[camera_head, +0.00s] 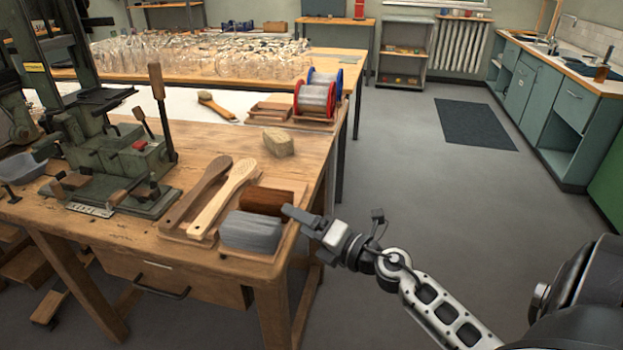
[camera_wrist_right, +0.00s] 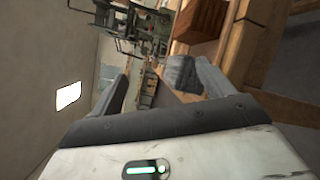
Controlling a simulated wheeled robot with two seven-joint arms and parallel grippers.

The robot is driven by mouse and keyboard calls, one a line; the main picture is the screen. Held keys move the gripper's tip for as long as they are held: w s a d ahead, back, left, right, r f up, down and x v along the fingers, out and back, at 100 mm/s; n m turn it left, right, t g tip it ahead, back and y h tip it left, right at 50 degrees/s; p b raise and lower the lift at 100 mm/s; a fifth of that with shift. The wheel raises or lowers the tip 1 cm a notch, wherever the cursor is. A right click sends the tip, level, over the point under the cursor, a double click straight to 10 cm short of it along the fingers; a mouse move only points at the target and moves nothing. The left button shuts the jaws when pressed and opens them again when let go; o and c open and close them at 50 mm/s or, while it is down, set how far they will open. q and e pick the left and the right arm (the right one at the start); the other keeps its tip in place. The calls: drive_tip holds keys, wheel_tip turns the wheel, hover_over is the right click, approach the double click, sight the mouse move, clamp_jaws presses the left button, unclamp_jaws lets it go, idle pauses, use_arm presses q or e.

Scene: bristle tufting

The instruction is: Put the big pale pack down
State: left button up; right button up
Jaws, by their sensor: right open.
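A pale beige pack (camera_head: 278,142) sits on the wooden bench, behind the tray and clear of my gripper. A grey bristle pack (camera_head: 251,232) lies at the front of a wooden tray (camera_head: 287,247), with a reddish-brown pack (camera_head: 266,200) behind it. My right gripper (camera_head: 298,214) is at the tray's right side, open and empty. In the right wrist view its two fingers (camera_wrist_right: 160,88) are spread, with a grey pack (camera_wrist_right: 181,76) beyond them near the right finger and the brown pack (camera_wrist_right: 203,18) above. My left gripper is out of view.
Two wooden brush bodies (camera_head: 215,197) lie left of the packs. A green machine (camera_head: 125,165) with an upright lever stands further left. Red and blue spools (camera_head: 316,95) and a brush (camera_head: 216,107) are behind.

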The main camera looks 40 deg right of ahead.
drive_tip(key=s+a+f+m, duration=0.1)
drive_tip(key=m, duration=0.2)
drive_tip(key=s+a+m+h, duration=0.1)
drive_tip(key=m, duration=0.1)
drive_tip(key=s+a+f+m, duration=0.1)
drive_tip(key=m, duration=0.2)
drive_tip(key=shift+s+a+f+m+t+h, duration=0.25)
drive_tip(key=shift+a+f+m+t+h, duration=0.05)
drive_tip(key=shift+a+f+h, duration=0.1)
drive_tip(key=s+a+f+m+g, duration=0.1)
drive_tip(key=f+m, duration=0.1)
drive_tip(key=m, duration=0.1)
drive_tip(key=s+a+f+m+h, duration=0.1)
drive_tip(key=s+a+m, duration=0.1)
drive_tip(key=m, duration=0.1)
drive_tip(key=s+a+f+m+g, duration=0.1)
drive_tip(key=s+f+m, duration=0.1)
drive_tip(key=m, duration=0.1)
drive_tip(key=shift+a+f+g+h, duration=0.2)
drive_tip(key=shift+f+g+h, duration=0.1)
drive_tip(key=shift+f, duration=0.05)
drive_tip(key=c, duration=1)
drive_tip(key=shift+o, duration=0.2)
drive_tip(key=s+a+f+m+g+y, duration=0.2)
drive_tip(key=s+a+f+m+g, duration=0.2)
drive_tip(key=s+a+f+m, duration=0.2)
drive_tip(key=s+a, duration=0.2)
drive_tip(key=a, duration=0.1)
drive_tip(key=shift+m, duration=0.3)
